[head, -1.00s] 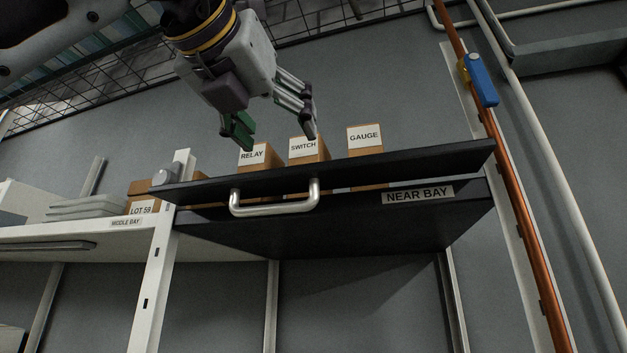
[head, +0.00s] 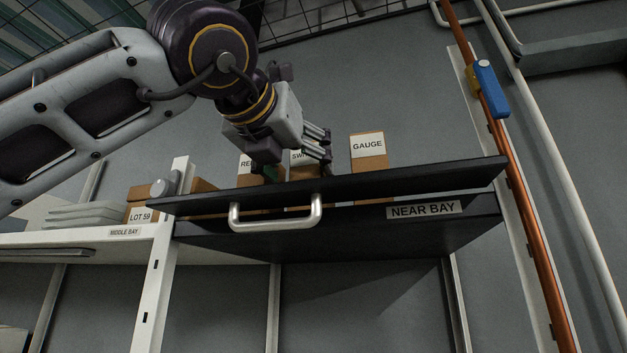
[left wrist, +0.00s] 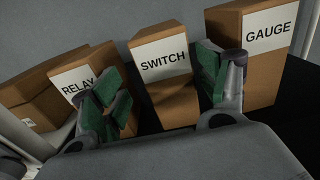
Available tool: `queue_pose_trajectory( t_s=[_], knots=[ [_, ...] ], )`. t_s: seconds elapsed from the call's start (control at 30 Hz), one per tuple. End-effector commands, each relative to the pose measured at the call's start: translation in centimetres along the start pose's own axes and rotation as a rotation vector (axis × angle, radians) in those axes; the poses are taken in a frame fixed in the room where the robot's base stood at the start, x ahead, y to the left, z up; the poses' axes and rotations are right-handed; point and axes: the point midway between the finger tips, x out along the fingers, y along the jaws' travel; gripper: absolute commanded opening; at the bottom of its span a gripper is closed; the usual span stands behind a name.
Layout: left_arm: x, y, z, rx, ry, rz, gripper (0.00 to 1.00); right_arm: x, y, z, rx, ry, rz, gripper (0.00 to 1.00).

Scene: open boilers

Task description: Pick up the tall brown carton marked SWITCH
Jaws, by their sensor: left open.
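The tall brown SWITCH carton (head: 302,168) stands upright in the near bay, behind the dark front panel. It is partly hidden by my left gripper (head: 300,164) in the head view. In the left wrist view the SWITCH carton (left wrist: 165,75) stands between the two green-padded fingers of my left gripper (left wrist: 160,88). The fingers are open, one on each side of the carton. I cannot tell whether either pad touches it. My right gripper is not in view.
The RELAY carton (left wrist: 75,85) stands close on the left, beside the left finger. The GAUGE carton (head: 369,152) stands on the right. The dark panel (head: 350,186) with a handle (head: 275,219) lies in front. A blue-handled valve (head: 487,88) is at the right.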

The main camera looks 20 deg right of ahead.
Motion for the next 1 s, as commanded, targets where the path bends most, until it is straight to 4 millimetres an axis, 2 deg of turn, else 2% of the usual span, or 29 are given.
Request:
queue_pose_trajectory(
  t_s=[0.13,0.63,1.0],
  knots=[
    [0.7,-0.1,0.1,0.0,0.0,-0.001,0.75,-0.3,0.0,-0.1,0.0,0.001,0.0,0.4],
    [1.1,-0.1,0.0,0.0,0.001,0.0,0.75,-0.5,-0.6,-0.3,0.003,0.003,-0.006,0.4],
    [3.3,-0.6,-0.1,0.0,0.002,0.0,0.75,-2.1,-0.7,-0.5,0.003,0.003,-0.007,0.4]
  ],
)
